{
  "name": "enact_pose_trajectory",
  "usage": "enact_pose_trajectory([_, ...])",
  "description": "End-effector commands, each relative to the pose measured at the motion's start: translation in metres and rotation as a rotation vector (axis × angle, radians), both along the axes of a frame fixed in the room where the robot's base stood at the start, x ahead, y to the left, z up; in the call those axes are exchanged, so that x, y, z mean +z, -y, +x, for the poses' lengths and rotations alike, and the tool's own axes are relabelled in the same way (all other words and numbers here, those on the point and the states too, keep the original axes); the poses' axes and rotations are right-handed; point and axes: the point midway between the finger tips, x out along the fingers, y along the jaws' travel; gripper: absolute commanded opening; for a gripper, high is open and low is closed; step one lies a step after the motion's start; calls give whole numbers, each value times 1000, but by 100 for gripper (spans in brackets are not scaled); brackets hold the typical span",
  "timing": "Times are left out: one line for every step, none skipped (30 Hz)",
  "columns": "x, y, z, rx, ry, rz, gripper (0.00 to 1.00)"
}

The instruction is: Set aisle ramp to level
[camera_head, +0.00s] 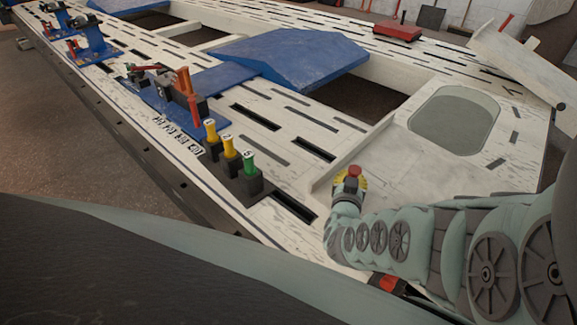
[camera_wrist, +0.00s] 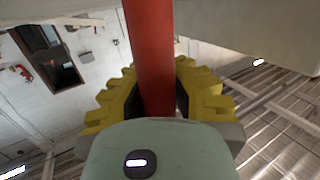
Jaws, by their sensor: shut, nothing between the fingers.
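My gripper (camera_head: 350,180) has yellow fingers and is over the near edge of the white bench, left of a panel with a rounded window. The wrist view shows its fingers (camera_wrist: 158,72) with a red bar (camera_wrist: 150,45) running between or across them. The gripper is shut with nothing held. A red end (camera_head: 354,170) shows at the fingers in the head view. A blue sloped ramp (camera_head: 290,55) lies across the bench; I cannot tell if it is the aisle ramp. An orange-red lever (camera_head: 187,82) stands on a blue base left of it.
Two yellow handles (camera_head: 229,146) and a green handle (camera_head: 250,164) stand in black blocks left of my gripper. Blue clamps (camera_head: 92,40) stand at the far left. A red box (camera_head: 397,31) is at the back. The bench has open slots and gaps.

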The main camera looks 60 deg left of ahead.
Motion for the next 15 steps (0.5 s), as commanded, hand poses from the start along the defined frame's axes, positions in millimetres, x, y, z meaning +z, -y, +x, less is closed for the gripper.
enact_pose_trajectory([-12, 0, -14, 21, -29, -23, 0])
enact_pose_trajectory([-12, 0, -14, 21, -29, -23, 0])
enact_pose_trajectory([-12, 0, -14, 21, -29, -23, 0])
enact_pose_trajectory([-12, 0, -14, 21, -29, -23, 0])
enact_pose_trajectory([-12, 0, -14, 21, -29, -23, 0])
enact_pose_trajectory([-12, 0, -14, 21, -29, -23, 0])
enact_pose_trajectory([-12, 0, -14, 21, -29, -23, 0])
enact_pose_trajectory([-12, 0, -14, 21, -29, -23, 2])
enact_pose_trajectory([-12, 0, -13, 21, -28, -22, 6])
enact_pose_trajectory([-12, 0, -13, 20, -27, -21, 9])
enact_pose_trajectory([-11, 0, -13, 20, -26, -20, 12])
enact_pose_trajectory([-11, 0, -12, 20, -25, -19, 16])
enact_pose_trajectory([-10, 0, -12, 19, -24, -18, 19])
enact_pose_trajectory([-10, 0, -12, 19, -23, -18, 22])
enact_pose_trajectory([-9, -1, -11, 18, -21, -16, 27])
